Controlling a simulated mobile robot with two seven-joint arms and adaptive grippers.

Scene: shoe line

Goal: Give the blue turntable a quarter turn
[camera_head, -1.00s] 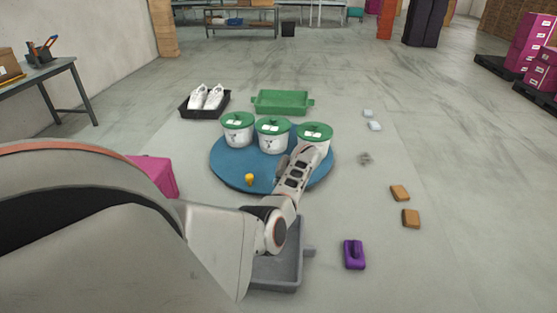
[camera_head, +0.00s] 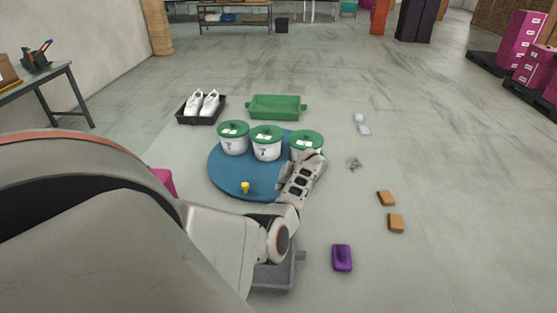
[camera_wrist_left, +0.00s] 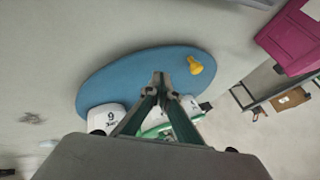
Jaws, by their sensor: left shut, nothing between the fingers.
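The blue turntable (camera_head: 226,176) lies on the pale floor mat; it also shows in the left wrist view (camera_wrist_left: 130,75). It bears three white buckets with green lids: a left one (camera_head: 232,143), a middle one (camera_head: 267,150) and a right one (camera_head: 301,154), partly hidden by my left wrist. A yellow peg (camera_head: 245,187) stands near the turntable's front edge and shows in the wrist view (camera_wrist_left: 195,65). My left gripper (camera_wrist_left: 158,80) is shut and empty, its tips in front of the turntable's surface in the wrist view, apart from the peg. Whether it touches anything is unclear. My right gripper is out of view.
A green tray (camera_head: 277,107) and a black tray with white shoes (camera_head: 196,110) are behind the turntable. A grey bin (camera_head: 272,278) is partly under my arm. A purple object (camera_head: 342,257) and brown blocks (camera_head: 396,223) lie to the right. A magenta box (camera_wrist_left: 290,38) is near.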

